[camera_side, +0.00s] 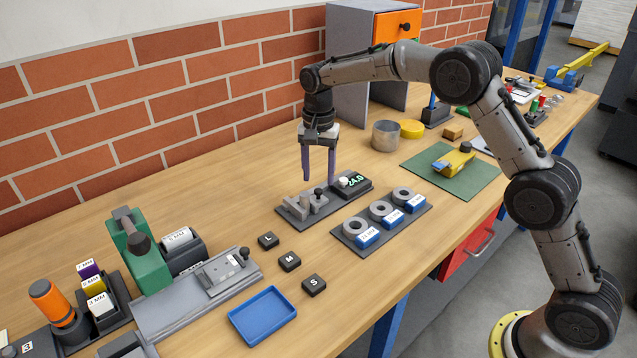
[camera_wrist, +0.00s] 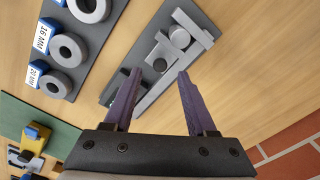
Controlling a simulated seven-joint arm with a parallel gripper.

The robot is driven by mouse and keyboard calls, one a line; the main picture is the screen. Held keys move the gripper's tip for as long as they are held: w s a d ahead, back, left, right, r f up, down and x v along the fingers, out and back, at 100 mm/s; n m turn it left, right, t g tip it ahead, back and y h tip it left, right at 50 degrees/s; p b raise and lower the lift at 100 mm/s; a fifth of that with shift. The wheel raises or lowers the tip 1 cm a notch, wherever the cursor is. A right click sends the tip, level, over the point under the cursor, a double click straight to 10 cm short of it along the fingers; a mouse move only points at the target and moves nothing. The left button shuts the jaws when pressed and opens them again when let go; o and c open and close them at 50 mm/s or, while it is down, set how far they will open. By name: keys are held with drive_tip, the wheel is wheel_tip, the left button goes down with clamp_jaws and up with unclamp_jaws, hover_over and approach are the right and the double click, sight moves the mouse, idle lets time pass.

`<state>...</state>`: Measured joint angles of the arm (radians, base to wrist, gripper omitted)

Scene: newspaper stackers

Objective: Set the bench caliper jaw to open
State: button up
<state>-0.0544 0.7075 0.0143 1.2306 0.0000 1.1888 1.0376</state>
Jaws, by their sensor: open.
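The bench caliper (camera_side: 310,207) sits on a dark grey plate on the wooden bench, with grey jaw blocks, a small dark knob and a display reading 24.0 (camera_side: 354,182) in green. In the wrist view the gripper (camera_wrist: 160,75) spans part of the plate. I cannot tell the exact gap between the caliper's jaws.
A tray of several grey rings (camera_side: 380,210) with blue labels stands right of the caliper. Keys marked L, M and S (camera_side: 290,262), a blue tray (camera_side: 262,316) and a green press (camera_side: 140,255) stand front left. A metal cup (camera_side: 385,136) stands behind. A brick wall bounds the back.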

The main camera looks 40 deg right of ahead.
sight(319, 190)
drive_tip(key=shift+f, duration=1.65)
clamp_jaws()
drive_tip(key=shift+r, duration=0.1)
